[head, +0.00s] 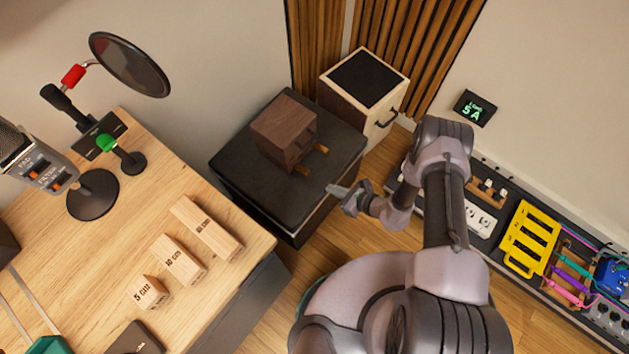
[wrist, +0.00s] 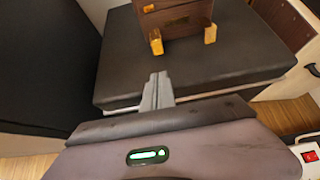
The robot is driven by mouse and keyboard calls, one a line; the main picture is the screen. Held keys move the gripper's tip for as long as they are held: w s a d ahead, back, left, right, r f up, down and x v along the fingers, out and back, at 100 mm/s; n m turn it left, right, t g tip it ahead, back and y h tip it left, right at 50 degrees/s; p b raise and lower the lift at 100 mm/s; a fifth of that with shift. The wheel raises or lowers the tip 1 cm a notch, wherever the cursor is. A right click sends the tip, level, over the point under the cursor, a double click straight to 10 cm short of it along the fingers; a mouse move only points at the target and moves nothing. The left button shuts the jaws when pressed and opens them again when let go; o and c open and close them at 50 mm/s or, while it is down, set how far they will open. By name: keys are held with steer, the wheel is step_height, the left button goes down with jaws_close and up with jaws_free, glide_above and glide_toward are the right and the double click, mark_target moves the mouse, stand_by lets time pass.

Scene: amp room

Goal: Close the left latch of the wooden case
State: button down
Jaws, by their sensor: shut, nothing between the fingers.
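The dark brown wooden case (head: 284,132) stands on a black-topped box in the head view. It also shows at the top of the wrist view (wrist: 180,17), cut off by the frame edge. The left latch (wrist: 156,41) and the right latch (wrist: 210,33) are yellow-brown tabs at the case's lower front, sticking out toward me. In the head view the two latches (head: 302,171) (head: 321,149) also stick out from the front. My gripper (head: 338,190) is shut and empty, in front of the case and apart from it. Its fingertips (wrist: 158,77) point toward the left latch in the wrist view.
The black-topped box (head: 238,170) has bare top around the case. A wooden cabinet with a handle (head: 388,92) stands behind. A desk (head: 110,225) with wooden blocks and microphones is at left. A pedalboard with a yellow frame (head: 530,240) lies at right.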

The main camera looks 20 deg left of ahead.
mark_target(302, 171)
steer(key=b+x, duration=0.4)
steer(key=x, duration=0.6)
steer(key=shift+b, duration=0.3)
